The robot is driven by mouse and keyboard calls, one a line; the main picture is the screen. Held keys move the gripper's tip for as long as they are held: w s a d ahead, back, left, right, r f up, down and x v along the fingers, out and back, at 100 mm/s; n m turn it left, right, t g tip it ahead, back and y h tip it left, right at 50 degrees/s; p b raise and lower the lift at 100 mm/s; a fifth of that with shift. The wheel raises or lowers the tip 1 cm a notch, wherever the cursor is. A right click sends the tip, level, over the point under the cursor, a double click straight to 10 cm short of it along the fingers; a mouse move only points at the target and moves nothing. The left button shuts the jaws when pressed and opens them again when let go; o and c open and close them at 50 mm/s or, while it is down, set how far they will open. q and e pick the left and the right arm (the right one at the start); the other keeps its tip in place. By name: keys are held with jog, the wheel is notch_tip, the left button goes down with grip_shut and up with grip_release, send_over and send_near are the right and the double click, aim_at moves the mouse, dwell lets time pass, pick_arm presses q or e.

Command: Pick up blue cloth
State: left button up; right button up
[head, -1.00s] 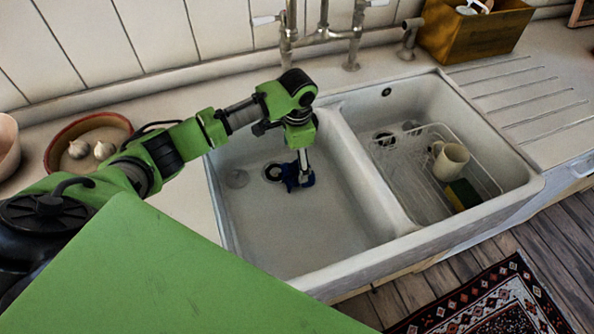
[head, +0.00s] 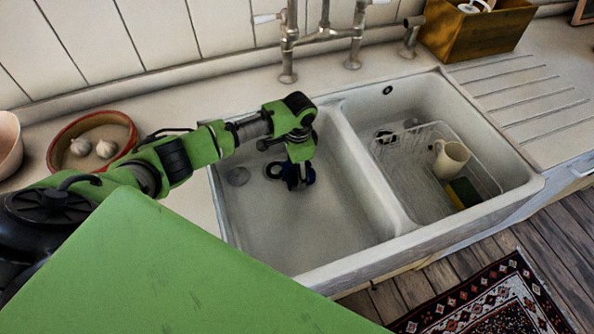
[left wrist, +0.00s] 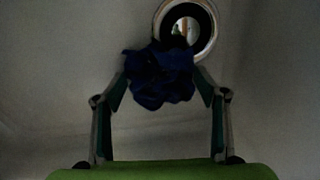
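The dark blue cloth (head: 307,178) lies crumpled on the floor of the left sink basin (head: 310,235), beside the drain. In the left wrist view the cloth (left wrist: 160,78) overlaps the lower edge of the drain ring. My left gripper (head: 297,182) reaches down over the cloth and hides part of it. Its two fingers (left wrist: 160,82) stand wide apart, one on each side of the cloth, with their tips close to its edges. Whether they touch it is too dark to tell. My right gripper is not in view.
A divider (head: 372,175) separates the basins. The right basin holds a wire rack (head: 400,180) with a cream mug (head: 450,160) and a sponge (head: 463,193). A faucet (head: 322,38) stands behind. A bowl (head: 62,140) with garlic is on the left counter.

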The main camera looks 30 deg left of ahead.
aim_at(296, 169)
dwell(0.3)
pick_arm(q)
jog(key=shift+w+r, duration=0.1)
jog(key=shift+r, duration=0.45)
jog(key=shift+s+r+b, duration=0.2)
jog(key=shift+r+b, duration=0.1)
jog(key=shift+r, duration=0.95)
jog(key=s+d+r, duration=0.2)
jog(key=s+r, duration=0.2)
jog(key=s, duration=0.2)
jog(key=s+d+r, duration=0.2)
jog(key=s+r, duration=0.3)
jog(key=s, duration=0.2)
jog(key=shift+d+r, duration=0.2)
jog(key=shift+d, duration=0.05)
notch_tip(296, 169, up, 12)
jog(key=p, duration=1.4)
jog(key=shift+p, duration=0.35)
jog(key=shift+d, duration=0.1)
